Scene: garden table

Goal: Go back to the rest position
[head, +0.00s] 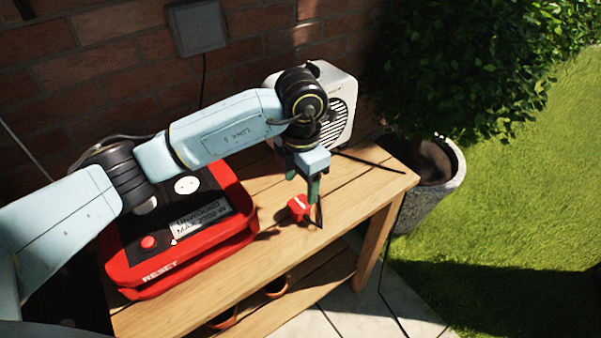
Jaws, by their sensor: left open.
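My left arm reaches in from the left across the table. My left gripper (303,182) points down over the right part of the wooden table (272,235), with its fingers apart. My right gripper is not in view.
A red and black cable reel box (190,255) with a reset button lies under my left arm. A white vented device (343,110) stands at the table's back. A potted bush (435,190) stands right of the table. Pots sit on the lower shelf. A brick wall is behind.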

